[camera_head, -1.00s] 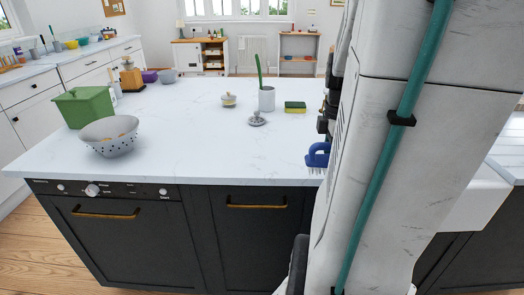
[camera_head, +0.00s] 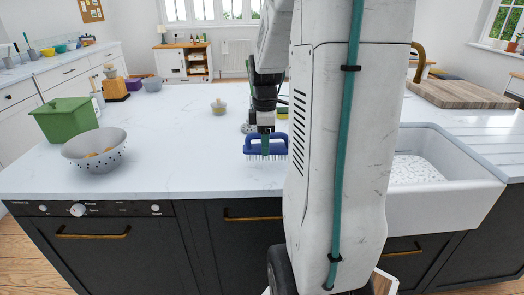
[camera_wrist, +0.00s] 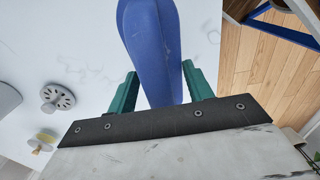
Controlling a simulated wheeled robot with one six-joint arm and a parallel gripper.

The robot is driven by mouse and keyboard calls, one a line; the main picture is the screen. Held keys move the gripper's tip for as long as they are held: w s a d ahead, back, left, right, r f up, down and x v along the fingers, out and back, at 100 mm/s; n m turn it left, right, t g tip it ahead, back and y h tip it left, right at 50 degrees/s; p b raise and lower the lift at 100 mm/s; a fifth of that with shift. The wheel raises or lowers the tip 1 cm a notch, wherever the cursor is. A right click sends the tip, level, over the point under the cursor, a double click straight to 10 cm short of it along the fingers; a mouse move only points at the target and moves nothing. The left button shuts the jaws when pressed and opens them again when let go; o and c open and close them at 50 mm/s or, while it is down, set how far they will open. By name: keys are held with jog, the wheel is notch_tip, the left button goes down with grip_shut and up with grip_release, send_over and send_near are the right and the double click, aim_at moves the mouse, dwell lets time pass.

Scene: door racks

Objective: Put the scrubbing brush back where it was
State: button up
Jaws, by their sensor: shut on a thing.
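The blue scrubbing brush (camera_head: 266,146) shows in the head view in front of my arm, bristles facing down, over the near part of the white worktop. My gripper (camera_head: 266,133) is above it and shut on its handle. In the wrist view the blue handle (camera_wrist: 153,45) runs between the two green fingers of my gripper (camera_wrist: 152,90). I cannot tell from these views whether the bristles touch the worktop or hang just above it.
The white worktop (camera_head: 180,150) is clear left of the brush. A grey colander (camera_head: 95,150) and a green box (camera_head: 66,120) stand at its left. A small lidded pot (camera_head: 218,106) and a sponge (camera_head: 282,112) are behind. A white sink (camera_head: 445,185) and wooden board (camera_head: 462,93) are at right.

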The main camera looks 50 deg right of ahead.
jog(key=shift+w, duration=0.35)
jog(key=shift+a+f, duration=0.1)
jog(key=shift+f, duration=1.7)
jog(key=shift+f, duration=0.1)
jog(key=o, duration=0.9)
